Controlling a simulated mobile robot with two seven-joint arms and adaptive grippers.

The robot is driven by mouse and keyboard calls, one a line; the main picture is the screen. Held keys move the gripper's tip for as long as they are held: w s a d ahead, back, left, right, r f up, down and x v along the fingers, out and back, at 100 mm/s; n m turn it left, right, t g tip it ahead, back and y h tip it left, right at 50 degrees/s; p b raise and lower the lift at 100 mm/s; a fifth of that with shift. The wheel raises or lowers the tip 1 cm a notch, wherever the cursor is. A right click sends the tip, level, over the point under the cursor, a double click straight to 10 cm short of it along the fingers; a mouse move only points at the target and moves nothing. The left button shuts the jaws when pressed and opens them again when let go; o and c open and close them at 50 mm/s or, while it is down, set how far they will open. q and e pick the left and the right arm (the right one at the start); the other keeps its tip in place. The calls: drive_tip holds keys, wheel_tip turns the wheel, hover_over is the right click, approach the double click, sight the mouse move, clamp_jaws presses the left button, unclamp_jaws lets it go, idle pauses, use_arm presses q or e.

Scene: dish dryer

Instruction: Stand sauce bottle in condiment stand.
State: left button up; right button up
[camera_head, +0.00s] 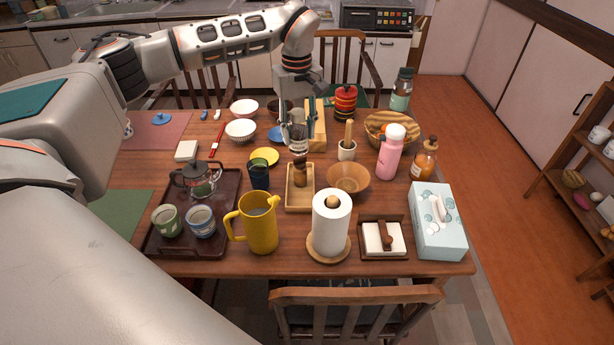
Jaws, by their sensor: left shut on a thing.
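My left gripper (297,142) reaches down from the back over the middle of the table. It is shut on a small dark bottle with a pale band (298,146), likely the sauce bottle, mostly hidden between the fingers. The condiment stand seems to be the shallow wooden tray (290,205) just in front of and below the gripper. A brown, mill-like thing (300,175) stands in its back part, directly below the held bottle in the picture. I cannot tell whether the two touch. The front part of the tray looks empty. My right gripper is not in view.
A mortar with pestle (347,148), pink bottle (390,155), paper towel roll (331,225) and yellow pitcher (259,232) crowd around.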

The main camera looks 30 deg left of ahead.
use_arm(q)
drive_tip(key=shift+w+f, duration=0.1)
drive_tip(key=shift+f, duration=0.2)
drive_tip(key=shift+f+b, duration=0.7)
drive_tip(key=shift+f, duration=8.95)
drive_tip(key=shift+f, duration=0.1)
drive_tip(key=o, duration=1.3)
drive_tip(key=shift+c, duration=0.2)
wheel_tip(320, 180, up, 12)
drive_tip(key=shift+p, duration=0.4)
